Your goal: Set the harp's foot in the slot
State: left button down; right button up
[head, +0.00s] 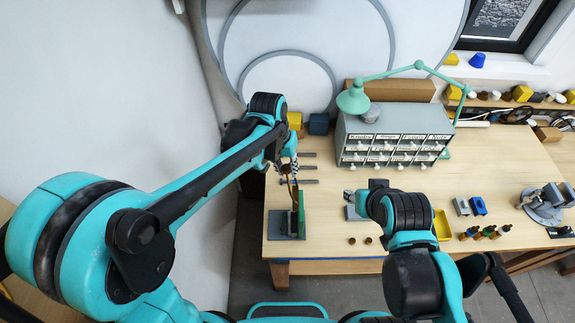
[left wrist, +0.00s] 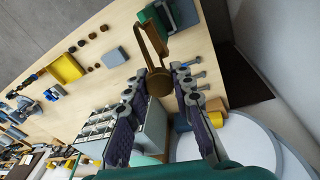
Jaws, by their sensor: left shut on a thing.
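The harp (left wrist: 151,44) is a thin brown-brass loop with a round brown end, seen in the left wrist view. My left gripper (left wrist: 160,80) is shut on it near that round end. In the head view the harp (head: 293,189) hangs below my left gripper (head: 289,170), over a grey-based fixture with an upright green board (head: 301,212). The fixture also shows in the left wrist view (left wrist: 184,14), close to the harp's far end. I cannot tell whether the foot touches the slot. My right gripper (head: 372,190) is over the table; its fingers are unclear.
A grey drawer cabinet (head: 392,125) with a green lamp (head: 353,98) stands at the back. A grey block (head: 351,213), two small brown knobs (head: 360,240) and a yellow tray (head: 442,226) lie to the right. Several small tools lie behind the fixture.

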pick_arm(q)
notch_tip(320, 180, down, 16)
jog(key=b, duration=1.2)
jog(key=shift+f, duration=0.2)
dwell(0.7)
dwell(0.8)
